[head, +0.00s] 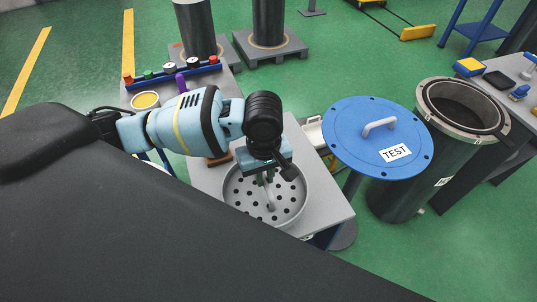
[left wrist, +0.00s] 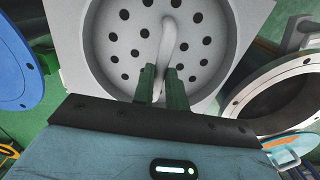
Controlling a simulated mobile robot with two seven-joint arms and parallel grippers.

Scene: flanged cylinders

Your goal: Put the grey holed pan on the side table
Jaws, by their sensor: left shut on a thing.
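The grey holed pan (head: 240,192) is a round, shallow dish with a perforated floor and an upright bent handle in its middle. My left gripper (head: 267,178) points down into it and is shut on the handle; the left wrist view shows both fingers (left wrist: 160,85) around the handle, above the pan floor (left wrist: 100,62). The pan lies over the near part of the grey side table (head: 325,213). I cannot tell whether its underside touches the tabletop. My right gripper is not in view.
A blue round lid labelled TEST (head: 350,150) is right of the table. Beyond it stands an open flanged dark green cylinder (head: 400,195). A rack of coloured knobs (head: 180,72) and a yellow-topped pot (head: 146,100) are at the table's far end. Another table (head: 520,95) is at right.

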